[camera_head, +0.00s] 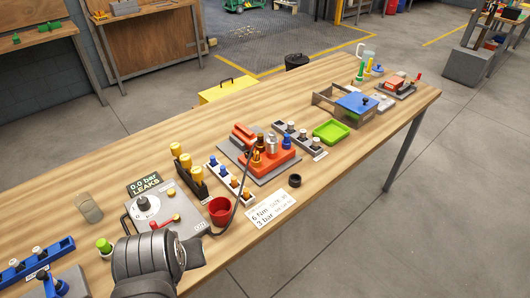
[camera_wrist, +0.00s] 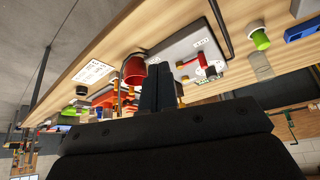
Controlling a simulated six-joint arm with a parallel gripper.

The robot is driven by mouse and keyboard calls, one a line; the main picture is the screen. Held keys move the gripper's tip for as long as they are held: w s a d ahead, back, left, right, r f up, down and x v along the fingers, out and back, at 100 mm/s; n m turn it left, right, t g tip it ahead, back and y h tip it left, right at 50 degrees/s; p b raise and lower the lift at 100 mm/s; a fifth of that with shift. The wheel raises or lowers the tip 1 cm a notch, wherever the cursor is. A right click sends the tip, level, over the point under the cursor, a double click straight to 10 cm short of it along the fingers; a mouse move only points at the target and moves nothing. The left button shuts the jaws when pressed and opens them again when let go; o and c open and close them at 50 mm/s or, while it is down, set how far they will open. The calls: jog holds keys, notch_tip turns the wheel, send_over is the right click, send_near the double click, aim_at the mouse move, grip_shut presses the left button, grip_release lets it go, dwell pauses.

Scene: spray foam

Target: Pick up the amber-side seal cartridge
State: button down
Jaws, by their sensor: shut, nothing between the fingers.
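I cannot tell for sure which part is the amber-side seal cartridge. In the head view, a red manifold block (camera_head: 268,165) on a grey plate carries an amber-gold fitting (camera_head: 256,159), a silver one and a blue one. A white strip (camera_head: 226,184) in front of it holds several small blue- and orange-topped parts. A grey strip (camera_head: 309,144) behind it holds several small dark- and white-topped parts. My gripper (camera_wrist: 158,72) shows in the wrist view, its dark fingers together and empty, near the red cup. In the head view only my arm shows clearly, at bottom left.
A red cup (camera_head: 219,210) and a grey test panel (camera_head: 165,213) with a hose stand near my arm. A green tray (camera_head: 331,132) lies farther right. Bare wood lies along the table's back left.

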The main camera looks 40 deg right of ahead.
dwell(0.3)
jog(key=c, duration=1.3)
grip_release()
jog(key=shift+o, duration=0.2)
